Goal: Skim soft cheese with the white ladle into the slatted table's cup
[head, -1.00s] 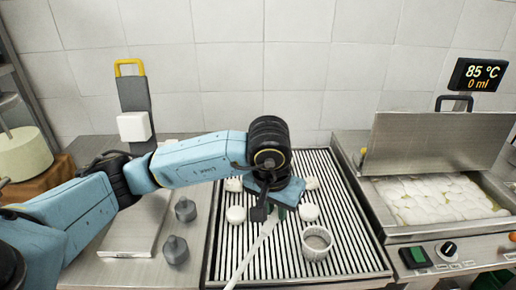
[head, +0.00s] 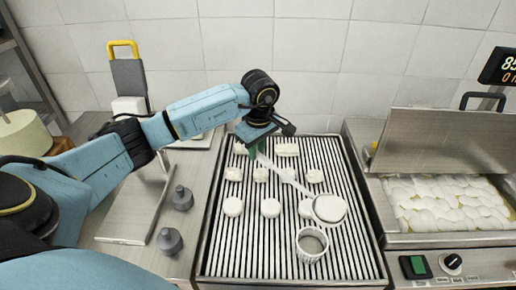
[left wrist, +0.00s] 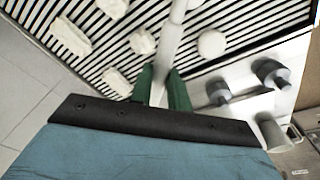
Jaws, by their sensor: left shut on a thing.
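My left gripper (head: 257,150) is shut on the white ladle's handle (head: 284,173) above the far part of the slatted table (head: 215,240). In the left wrist view the green fingers (left wrist: 162,75) flank the handle, which runs off the top edge. The ladle's round bowl (head: 329,207) hangs over the table just behind the white cup (head: 312,244). White matter seems to fill the bowl, but I cannot tell for certain. The cup stands upright near the table's front and looks empty. Soft white cheese (head: 450,206) covers the vat at the right. My right gripper is not in view.
Several white cheese pieces (head: 270,208) stand on the slats left of the bowl. Two grey weights (head: 171,241) stand left of the table. The vat's raised lid (head: 440,140) is on the right. The slats at front left are clear.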

